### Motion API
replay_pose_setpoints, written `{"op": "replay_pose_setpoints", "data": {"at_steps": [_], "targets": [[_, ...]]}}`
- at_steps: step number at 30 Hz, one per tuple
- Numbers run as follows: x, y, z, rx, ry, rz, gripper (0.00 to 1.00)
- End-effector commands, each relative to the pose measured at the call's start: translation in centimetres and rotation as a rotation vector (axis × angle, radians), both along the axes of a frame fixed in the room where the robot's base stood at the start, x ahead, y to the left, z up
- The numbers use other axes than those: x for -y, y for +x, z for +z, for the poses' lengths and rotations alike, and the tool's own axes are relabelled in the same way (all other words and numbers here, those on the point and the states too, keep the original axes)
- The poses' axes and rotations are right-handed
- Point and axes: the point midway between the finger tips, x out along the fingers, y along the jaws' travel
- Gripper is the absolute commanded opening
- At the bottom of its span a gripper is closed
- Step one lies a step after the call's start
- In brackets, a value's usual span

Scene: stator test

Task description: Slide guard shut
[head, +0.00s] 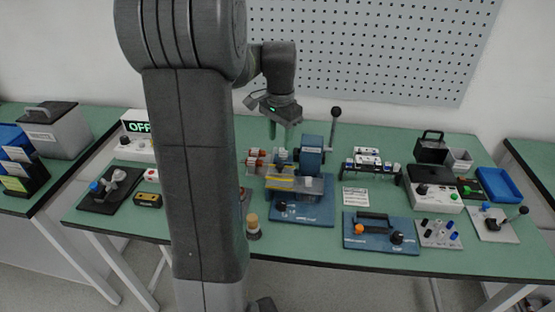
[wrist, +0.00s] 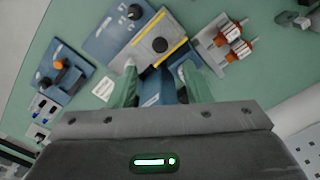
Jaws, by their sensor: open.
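A blue test fixture (head: 303,212) stands at the middle of the green bench. It carries a blue upright block (head: 311,158) and a grey, yellow-edged part (head: 283,183) that looks like the guard. How far the guard is slid cannot be told. My gripper (head: 281,138) hangs above the fixture, beside the blue block. In the wrist view its green fingers (wrist: 158,72) are apart, with nothing clearly held between them.
A black-knobbed lever (head: 335,125) rises beside the blue block. Orange-and-white parts (wrist: 230,40) sit in a grey holder close by. A blue plate with a black handle (head: 378,236) lies to the right. The pegboard (head: 370,50) stands behind the bench.

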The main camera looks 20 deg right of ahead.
Motion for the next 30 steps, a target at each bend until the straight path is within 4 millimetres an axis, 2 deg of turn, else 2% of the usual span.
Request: {"op": "replay_pose_setpoints", "data": {"at_steps": [1,6,12,16,25,30], "targets": [[0.0,-0.1,-1.2,-0.005,0.002,0.0,0.45],[0.0,0.0,-4.7,-0.004,0.002,0.0,0.45],[0.0,0.0,-7.4,-0.003,0.001,0.001,0.45],[0.0,0.0,-8.1,0.0,0.0,0.001,0.45],[0.0,0.0,-8.3,0.0,-0.001,0.001,0.45],[0.0,0.0,-8.3,0.0,-0.001,0.001,0.11]]}}
